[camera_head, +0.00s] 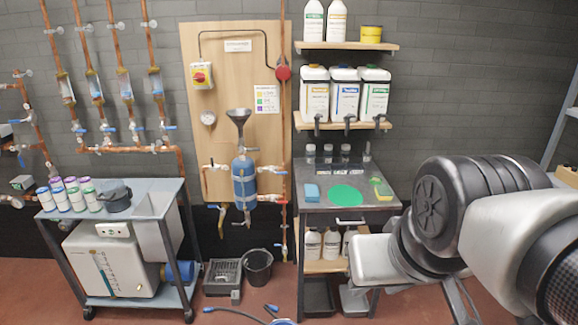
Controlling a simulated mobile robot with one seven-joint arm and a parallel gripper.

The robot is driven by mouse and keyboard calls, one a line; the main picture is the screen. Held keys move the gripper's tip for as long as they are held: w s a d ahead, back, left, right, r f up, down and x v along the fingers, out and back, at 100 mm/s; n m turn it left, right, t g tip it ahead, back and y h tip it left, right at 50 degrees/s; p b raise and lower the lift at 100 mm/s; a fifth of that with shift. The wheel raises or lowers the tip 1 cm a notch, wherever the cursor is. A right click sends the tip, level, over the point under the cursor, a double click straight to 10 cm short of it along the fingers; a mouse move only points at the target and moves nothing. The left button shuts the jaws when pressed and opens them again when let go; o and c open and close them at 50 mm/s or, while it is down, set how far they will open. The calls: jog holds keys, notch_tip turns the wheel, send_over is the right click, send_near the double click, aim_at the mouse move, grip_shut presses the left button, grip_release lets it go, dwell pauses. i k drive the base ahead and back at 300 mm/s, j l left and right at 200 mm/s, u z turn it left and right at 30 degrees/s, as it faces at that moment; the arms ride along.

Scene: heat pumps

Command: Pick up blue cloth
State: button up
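A small light-blue, roughly rectangular piece (311,192) lies at the left of the dark bench top (325,205). It is the thing that best fits the blue cloth; at this size I cannot tell whether it is folded cloth or a sponge. It lies apart from the green round patch to its right. My arm fills the right side of the picture, to the right of the blue piece. I cannot make out any gripper fingers, and nothing touches the blue piece.
A green round patch (345,195) and a yellow-green item (381,187) share the bench top. Small jars (328,154) stand along its back. A shelf of canisters (345,92) hangs above. A wheeled cart (150,204), black bucket (258,267) and crate (222,276) stand left.

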aim_at(312, 194)
jog(key=i+l+u, duration=0.15)
jog(key=u, duration=0.3)
jog(key=i+l+u, duration=0.15)
jog(key=u, duration=0.25)
jog(key=i+l+u, duration=0.1)
jog(key=l+u, duration=0.2)
jog(key=u, duration=0.15)
jog(key=i+l+u, duration=0.1)
jog(key=l, duration=0.25)
jog(key=i+l+u, duration=0.1)
jog(key=l, duration=0.25)
jog(key=l+u, duration=0.1)
jog(key=l, duration=0.25)
jog(key=i+l, duration=0.1)
jog(key=l, duration=0.35)
jog(key=i+l, duration=0.15)
jog(key=l, duration=0.3)
